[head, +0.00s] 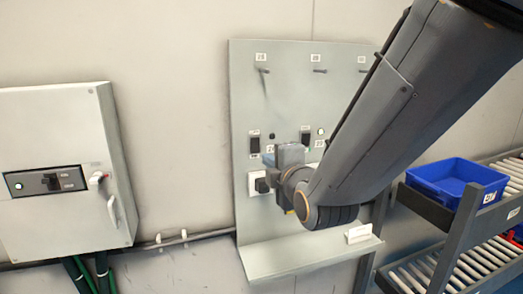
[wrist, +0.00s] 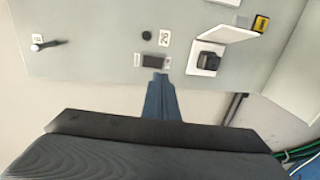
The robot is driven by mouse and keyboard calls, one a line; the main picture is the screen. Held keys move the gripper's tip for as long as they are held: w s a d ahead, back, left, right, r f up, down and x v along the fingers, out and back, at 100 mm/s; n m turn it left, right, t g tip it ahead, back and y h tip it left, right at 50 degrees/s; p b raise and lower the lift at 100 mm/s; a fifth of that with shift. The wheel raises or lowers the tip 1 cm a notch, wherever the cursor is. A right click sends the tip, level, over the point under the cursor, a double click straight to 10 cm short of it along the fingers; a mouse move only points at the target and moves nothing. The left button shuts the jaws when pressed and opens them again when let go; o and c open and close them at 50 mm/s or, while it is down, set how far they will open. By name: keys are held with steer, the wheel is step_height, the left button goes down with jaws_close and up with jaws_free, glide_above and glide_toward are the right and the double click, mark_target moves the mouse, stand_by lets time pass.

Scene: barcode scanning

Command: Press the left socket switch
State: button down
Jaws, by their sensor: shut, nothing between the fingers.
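The left socket switch (head: 255,144), a dark rocker, sits on the grey panel (head: 250,80) above the left socket (head: 256,183). In the wrist view the switch (wrist: 152,62) lies just beyond my fingertips, with the socket (wrist: 207,62) to its right. My gripper (head: 269,159) is shut and empty, low and right of the switch in the head view. In the wrist view the fingertips (wrist: 160,77) point at the switch's lower edge; I cannot tell whether they touch. The right switch (head: 305,140) is partly hidden by my gripper.
Hooks (head: 263,71) stick out along the panel's top. A ledge (head: 270,260) juts out at its bottom. A white electrical box (head: 60,120) is on the wall at left. A rack with a blue bin (head: 455,182) stands at right.

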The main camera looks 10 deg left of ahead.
mark_target(256, 151)
steer(key=p+x, duration=0.3)
steer(key=x, duration=0.5)
steer(key=shift+w+a, duration=0.2)
steer(key=shift+w, duration=0.1)
